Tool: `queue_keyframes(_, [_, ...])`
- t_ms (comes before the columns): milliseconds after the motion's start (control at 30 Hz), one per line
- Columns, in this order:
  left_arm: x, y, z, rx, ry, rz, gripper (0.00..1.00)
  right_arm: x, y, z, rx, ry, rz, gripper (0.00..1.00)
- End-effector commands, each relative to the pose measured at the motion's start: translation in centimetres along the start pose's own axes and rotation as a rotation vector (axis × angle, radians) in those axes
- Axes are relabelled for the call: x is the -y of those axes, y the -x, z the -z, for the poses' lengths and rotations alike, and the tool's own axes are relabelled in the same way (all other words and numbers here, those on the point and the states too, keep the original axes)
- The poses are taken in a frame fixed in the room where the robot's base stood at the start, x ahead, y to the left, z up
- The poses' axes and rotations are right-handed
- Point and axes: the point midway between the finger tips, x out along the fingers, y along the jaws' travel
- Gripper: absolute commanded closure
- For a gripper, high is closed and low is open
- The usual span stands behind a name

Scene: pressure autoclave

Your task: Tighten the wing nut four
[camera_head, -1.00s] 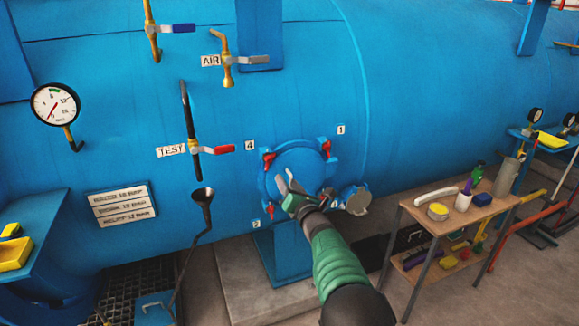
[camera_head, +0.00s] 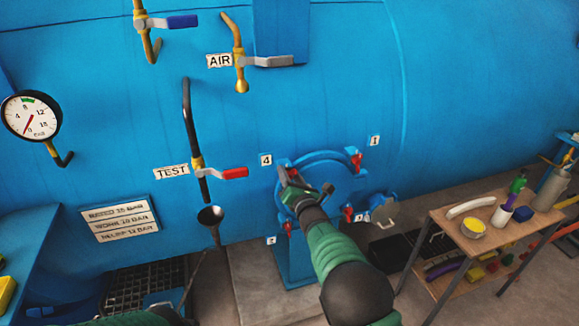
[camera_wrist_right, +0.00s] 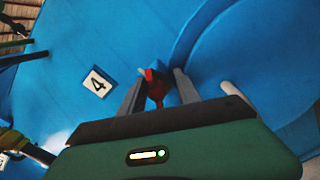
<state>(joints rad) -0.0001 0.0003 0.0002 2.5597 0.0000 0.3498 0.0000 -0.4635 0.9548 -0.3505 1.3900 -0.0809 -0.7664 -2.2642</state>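The round blue hatch (camera_head: 325,156) on the vessel carries red wing nuts around its rim, with number labels beside them. Wing nut four (camera_wrist_right: 156,86) is red and sits next to the "4" label (camera_wrist_right: 98,83) in the right wrist view. In the head view my right gripper (camera_head: 289,178) covers it, just below the "4" label (camera_head: 265,160). In the right wrist view the two grey fingers stand apart, one on each side of the red nut. I cannot tell whether they touch it. My left gripper is not in view.
Red wing nut one (camera_head: 356,162) is at the hatch's upper right. More red nuts show at lower right (camera_head: 348,213) and lower left (camera_head: 288,227). A wooden cart (camera_head: 440,222) with tools stands right. A funnel (camera_head: 210,216) and red-handled TEST valve (camera_head: 234,173) are left.

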Motion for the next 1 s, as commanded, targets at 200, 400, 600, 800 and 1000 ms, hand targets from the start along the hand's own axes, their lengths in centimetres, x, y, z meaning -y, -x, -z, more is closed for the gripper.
queue_keyframes(200, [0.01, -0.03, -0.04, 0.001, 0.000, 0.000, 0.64, 0.16, -0.03, 0.08, -0.001, 0.000, 0.002, 0.61])
queue_keyframes(400, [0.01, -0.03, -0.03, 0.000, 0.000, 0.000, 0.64, 0.27, -0.19, 0.17, -0.003, -0.001, 0.003, 0.87])
queue_keyframes(600, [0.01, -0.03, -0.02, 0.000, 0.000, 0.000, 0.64, 0.28, -0.23, 0.17, -0.003, 0.000, 0.003, 1.00])
queue_keyframes(800, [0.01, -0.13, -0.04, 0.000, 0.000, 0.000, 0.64, 0.33, -0.24, 0.15, -0.002, -0.005, 0.003, 1.00])
queue_keyframes(1000, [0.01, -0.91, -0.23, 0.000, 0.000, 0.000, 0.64, 0.42, -0.25, 0.27, -0.001, -0.049, 0.003, 1.00])
